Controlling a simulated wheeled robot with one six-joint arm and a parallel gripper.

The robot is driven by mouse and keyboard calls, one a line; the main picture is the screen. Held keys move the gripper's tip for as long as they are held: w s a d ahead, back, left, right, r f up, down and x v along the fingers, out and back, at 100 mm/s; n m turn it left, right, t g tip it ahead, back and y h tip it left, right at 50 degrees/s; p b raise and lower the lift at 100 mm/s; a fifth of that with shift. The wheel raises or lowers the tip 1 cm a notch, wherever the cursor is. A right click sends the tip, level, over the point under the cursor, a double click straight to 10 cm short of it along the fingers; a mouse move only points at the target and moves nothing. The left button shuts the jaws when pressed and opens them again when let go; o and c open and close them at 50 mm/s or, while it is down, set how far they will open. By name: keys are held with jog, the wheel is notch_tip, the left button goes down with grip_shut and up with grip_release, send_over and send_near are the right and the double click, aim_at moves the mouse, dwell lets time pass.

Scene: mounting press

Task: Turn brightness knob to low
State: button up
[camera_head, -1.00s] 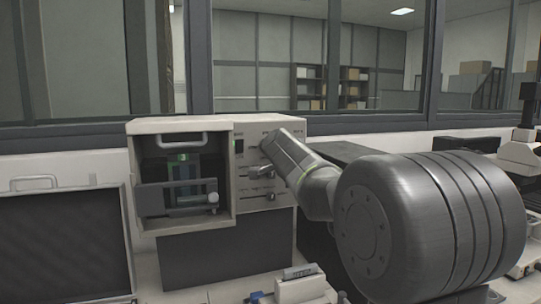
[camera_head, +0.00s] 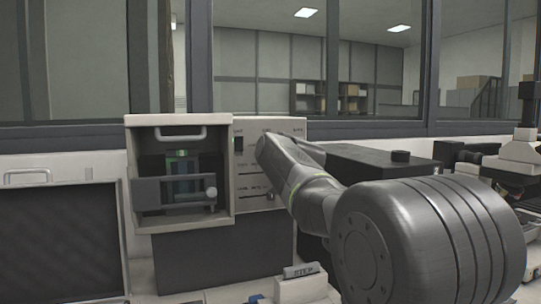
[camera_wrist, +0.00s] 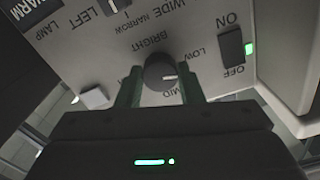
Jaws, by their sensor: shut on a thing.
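The brightness knob (camera_wrist: 160,72) is a dark round dial with a white pointer mark, on the light panel of the press. In the wrist view, its pointer faces right, roughly between the LOW and MID labels, which appear upside down. My gripper (camera_wrist: 160,82) has one greenish finger on each side of the knob and is shut on it. In the head view, the mounting press (camera_head: 215,123) stands in the middle, and the end of my arm is against its control panel (camera_head: 240,190). My wrist hides the knob there.
Beside the knob are an on/off rocker switch (camera_wrist: 232,48) with a green light (camera_wrist: 250,49) and a white square button (camera_wrist: 94,97). A pale device labelled STEP (camera_head: 300,288) stands in front of the press. An open case (camera_head: 60,235) is at left, and a microscope is at right.

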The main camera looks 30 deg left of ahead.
jog(key=shift+f+n+b, duration=0.15)
jog(key=shift+n+b, duration=0.2)
jog(key=shift+n, duration=0.15)
jog(key=o, duration=1)
jog(key=b+v, duration=0.1)
jog(key=v, duration=1.2)
jog(key=shift+s+d+b, duration=0.2)
jog(key=shift+d+b, duration=0.15)
jog(key=shift+b, duration=0.05)
